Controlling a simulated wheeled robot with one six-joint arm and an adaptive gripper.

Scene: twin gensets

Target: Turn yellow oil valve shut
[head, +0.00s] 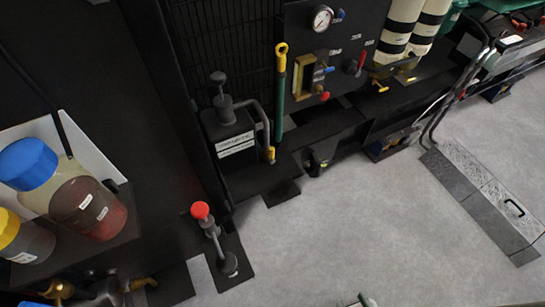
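Several yellow parts show in the head view, and I cannot tell for certain which is the oil valve. A brass-yellow fitting with a handle (143,283) is low at the left, partly in shadow. My gripper is not clearly in view; a small pale green piece at the bottom edge is too cut off to identify.
A red-knobbed upright lever (201,211) stands on the floor plate. Blue- and yellow-capped bottles (70,190) sit on a shelf at left. The gauge panel (330,50) carries red and blue handles. A grey floor cover (487,200) lies at right. The grey floor (350,230) is mostly clear.

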